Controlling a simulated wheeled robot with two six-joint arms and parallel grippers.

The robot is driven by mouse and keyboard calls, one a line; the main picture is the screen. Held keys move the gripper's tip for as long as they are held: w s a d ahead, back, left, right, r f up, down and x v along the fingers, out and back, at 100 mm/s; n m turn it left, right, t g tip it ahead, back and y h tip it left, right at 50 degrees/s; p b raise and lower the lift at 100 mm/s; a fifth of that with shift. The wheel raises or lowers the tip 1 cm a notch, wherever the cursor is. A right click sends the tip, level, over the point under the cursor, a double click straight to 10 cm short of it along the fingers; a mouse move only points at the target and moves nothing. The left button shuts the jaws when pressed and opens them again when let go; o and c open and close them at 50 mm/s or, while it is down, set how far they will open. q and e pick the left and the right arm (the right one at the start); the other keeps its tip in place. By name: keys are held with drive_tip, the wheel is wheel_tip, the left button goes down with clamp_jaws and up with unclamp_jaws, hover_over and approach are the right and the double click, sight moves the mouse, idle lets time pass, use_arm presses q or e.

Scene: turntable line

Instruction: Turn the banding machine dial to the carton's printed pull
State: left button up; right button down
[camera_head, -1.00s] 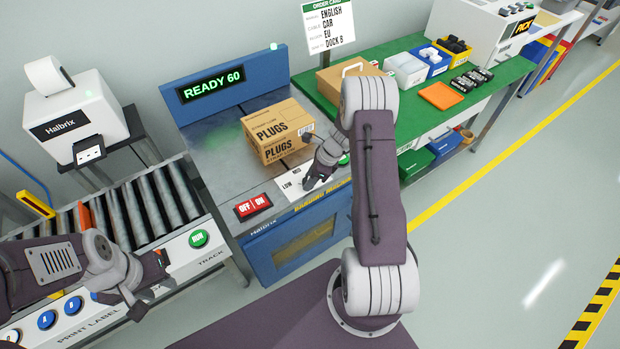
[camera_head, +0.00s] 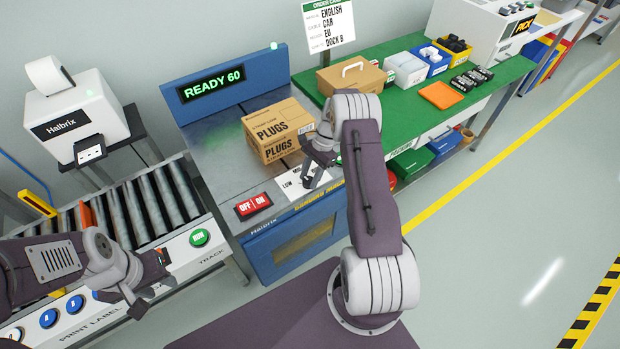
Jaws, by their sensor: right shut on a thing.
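The banding machine (camera_head: 225,165) has a blue back panel whose display (camera_head: 212,84) reads READY 60. A carton (camera_head: 277,128) printed PLUGS sits on its top; I can read no pull value on it. My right gripper (camera_head: 312,180) points down at the scale plate (camera_head: 291,186) in front of the carton, where LOW shows. It is shut on the dial, which the gripper hides, so its pointer cannot be read. A red OFF/ON switch (camera_head: 253,206) is left of the plate. My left gripper (camera_head: 150,292) is open and empty over the print-label and track panel.
A roller conveyor (camera_head: 140,210) with a green RUN button (camera_head: 199,237) and a label printer (camera_head: 75,115) stand at left. A green bench (camera_head: 400,120) with bins, a cardboard case (camera_head: 350,78) and an order card (camera_head: 328,25) is at back right. The floor at right is clear.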

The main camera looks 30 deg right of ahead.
drive_tip(key=n+g+b, duration=0.1)
drive_tip(key=n, duration=0.3)
drive_tip(key=shift+w+f+h, duration=0.1)
drive_tip(key=shift+w+h, duration=0.05)
drive_tip(key=shift+h, duration=0.25)
drive_tip(key=shift+a+n+g+h+b, duration=0.1)
drive_tip(key=shift+n+g+h+b, duration=0.4)
drive_tip(key=shift+n, duration=1.2)
drive_tip(key=c, duration=0.9)
unclamp_jaws()
drive_tip(key=shift+r, duration=0.25)
